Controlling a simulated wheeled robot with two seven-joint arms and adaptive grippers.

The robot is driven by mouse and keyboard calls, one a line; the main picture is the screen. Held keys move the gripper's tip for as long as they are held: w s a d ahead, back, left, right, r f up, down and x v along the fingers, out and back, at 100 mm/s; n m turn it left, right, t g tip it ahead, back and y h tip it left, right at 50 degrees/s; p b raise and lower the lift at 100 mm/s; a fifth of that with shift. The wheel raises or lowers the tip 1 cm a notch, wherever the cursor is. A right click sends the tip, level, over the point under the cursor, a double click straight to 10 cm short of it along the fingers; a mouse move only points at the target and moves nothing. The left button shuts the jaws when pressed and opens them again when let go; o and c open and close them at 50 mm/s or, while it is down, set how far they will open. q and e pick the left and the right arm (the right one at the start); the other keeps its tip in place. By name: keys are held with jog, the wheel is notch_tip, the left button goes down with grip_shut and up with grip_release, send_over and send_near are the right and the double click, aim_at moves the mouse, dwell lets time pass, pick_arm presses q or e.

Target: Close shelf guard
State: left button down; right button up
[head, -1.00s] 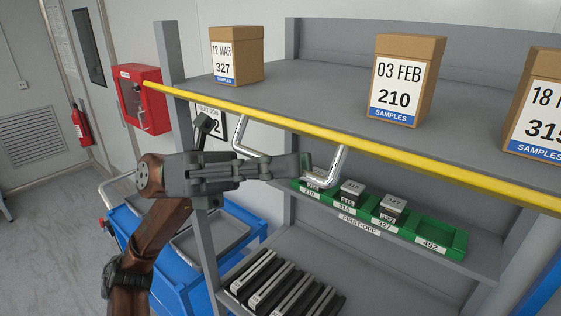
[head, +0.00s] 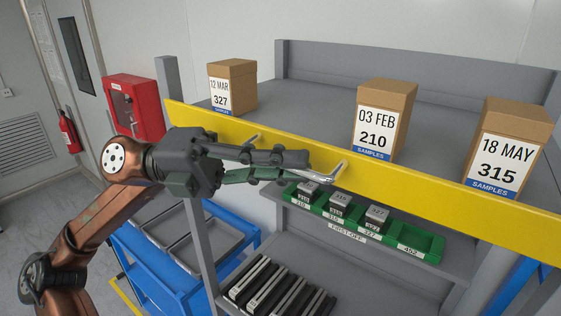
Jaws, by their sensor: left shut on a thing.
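The shelf guard (head: 420,198) is a long yellow board along the front edge of the top shelf. Its broad face now shows, standing up in front of the lower parts of the sample boxes. A silver bar handle (head: 332,172) is fixed to its face. My left gripper (head: 305,168) is in front of the guard, with its fingers shut on the handle. The fingers and wrist hide most of the handle and part of the guard. My right gripper is not in view.
Cardboard sample boxes stand on the top shelf, one marked 210 (head: 385,110). Below are a green tray (head: 425,243) with small blocks and a row of dark slabs (head: 275,290). A blue cart (head: 160,270) stands at left, near a red wall cabinet (head: 145,110).

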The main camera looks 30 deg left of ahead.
pick_arm(q)
jog(key=shift+w+r+n+y+p, duration=0.25)
jog(key=shift+r+n+y+p, duration=0.15)
jog(key=shift+n, duration=0.3)
jog(key=c, duration=2)
grip_release()
jog(key=shift+c, duration=0.2)
jog(key=v, duration=1.2)
jog(key=shift+f, duration=0.15)
